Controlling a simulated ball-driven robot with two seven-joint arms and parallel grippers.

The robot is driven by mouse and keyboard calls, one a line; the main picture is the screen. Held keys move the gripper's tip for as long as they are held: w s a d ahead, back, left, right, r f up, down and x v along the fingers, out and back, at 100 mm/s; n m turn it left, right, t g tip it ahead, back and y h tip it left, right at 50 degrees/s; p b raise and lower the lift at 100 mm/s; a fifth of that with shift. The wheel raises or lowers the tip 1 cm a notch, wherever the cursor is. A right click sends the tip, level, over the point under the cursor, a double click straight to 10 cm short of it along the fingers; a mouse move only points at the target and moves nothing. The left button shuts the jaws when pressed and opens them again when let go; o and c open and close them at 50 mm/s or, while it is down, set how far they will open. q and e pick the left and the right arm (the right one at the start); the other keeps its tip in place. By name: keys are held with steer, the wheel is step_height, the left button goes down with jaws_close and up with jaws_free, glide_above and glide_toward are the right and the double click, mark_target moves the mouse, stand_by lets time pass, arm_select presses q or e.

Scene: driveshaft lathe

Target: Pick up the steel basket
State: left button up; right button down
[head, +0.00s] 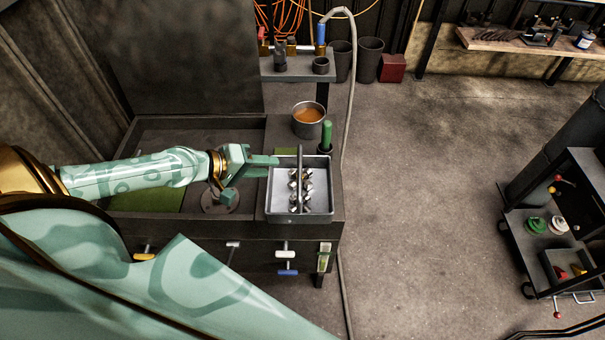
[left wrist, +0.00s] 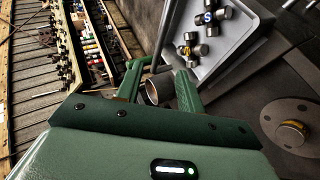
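The steel basket (head: 321,195) is a grey rectangular tray at the right end of the bench, with a bar-like handle (head: 299,158) across its middle. Several shiny metal pieces (head: 307,186) lie in it. My left gripper (head: 276,160) reaches in from the left, its fingertips over the basket's upper left edge, left of the handle. In the left wrist view the two green fingers (left wrist: 160,84) are apart, with a grey bar and a metal cylinder (left wrist: 158,90) showing between or beyond them. The basket (left wrist: 238,30) lies beyond them. Contact cannot be told. My right gripper is not visible.
A round metal pot (head: 308,120) with orange-brown contents and a green-handled tool (head: 326,137) stand behind the basket. A grey hose (head: 347,110) runs down past the bench's right side. Open floor (head: 420,200) lies to the right, before a dark cart (head: 560,225).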

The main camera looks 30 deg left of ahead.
mark_target(300, 182)
arm_select(q)
steer(key=b+x, duration=0.1)
steer(key=x, duration=1.2)
steer(key=shift+d+f+b, duration=0.1)
steer(key=shift+d+b, duration=0.1)
steer(key=shift+b, duration=0.2)
jaws_close()
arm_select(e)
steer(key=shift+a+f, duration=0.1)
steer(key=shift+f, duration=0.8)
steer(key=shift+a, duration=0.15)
